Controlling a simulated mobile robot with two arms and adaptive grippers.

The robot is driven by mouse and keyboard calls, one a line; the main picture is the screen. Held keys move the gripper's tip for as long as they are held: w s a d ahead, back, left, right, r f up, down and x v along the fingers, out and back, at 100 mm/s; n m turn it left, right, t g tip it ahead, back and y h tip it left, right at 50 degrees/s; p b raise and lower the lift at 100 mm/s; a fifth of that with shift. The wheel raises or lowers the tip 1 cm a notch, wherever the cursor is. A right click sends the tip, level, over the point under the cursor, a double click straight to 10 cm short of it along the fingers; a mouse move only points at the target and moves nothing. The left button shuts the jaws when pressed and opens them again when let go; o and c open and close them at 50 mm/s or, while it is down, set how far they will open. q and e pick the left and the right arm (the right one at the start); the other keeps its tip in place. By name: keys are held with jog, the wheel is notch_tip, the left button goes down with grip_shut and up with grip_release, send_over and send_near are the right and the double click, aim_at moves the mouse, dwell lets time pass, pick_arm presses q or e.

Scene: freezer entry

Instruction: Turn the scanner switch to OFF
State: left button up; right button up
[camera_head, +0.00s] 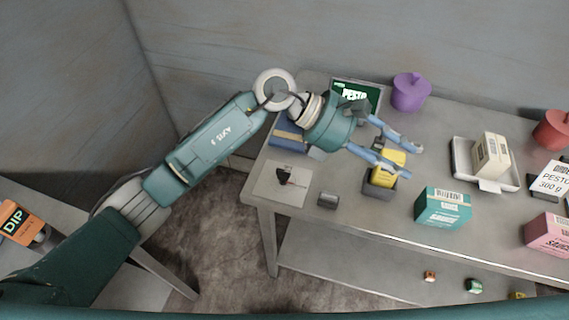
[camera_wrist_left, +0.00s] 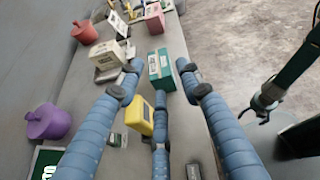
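A pale plate (camera_head: 272,190) with a small black knob-like part (camera_head: 284,174) lies at the table's near left corner; it looks like the switch, but its setting is too small to read. A yellow device (camera_head: 388,162), perhaps the scanner, stands in a dark holder (camera_head: 378,190). My left gripper (camera_head: 411,160) is open and empty above and beside the yellow device, to the right of the plate. In the left wrist view its spread blue fingers (camera_wrist_left: 160,80) frame the yellow device (camera_wrist_left: 140,115). My right gripper (camera_wrist_left: 264,106) shows there at the right, apparently open and empty.
A teal box (camera_head: 443,207), a white tray (camera_head: 510,180) with a cream box (camera_head: 491,153), and a pink box (camera_head: 547,232) stand right. A small dark cylinder (camera_head: 328,199) stands near the front edge.

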pick_arm(q)
jog(key=w+a+f+m+y, duration=0.2)
jog(key=w+a+f+y, duration=0.1)
jog(key=a+f+y, duration=0.25)
jog(key=m+t+y, duration=0.1)
jog(key=t+y, duration=0.2)
jog(key=y, duration=0.4)
send_over(285, 177)
jog(key=w, duration=0.1)
jog(key=f+p, duration=0.2)
jog(key=f, duration=0.2)
jog(key=f+p, duration=0.2)
jog(key=f, duration=0.3)
jog(key=shift+w+a+f+p, duration=0.1)
jog(key=shift+w+a+p, duration=0.1)
jog(key=shift+p, duration=0.1)
jog(key=shift+f, duration=0.6)
grip_shut()
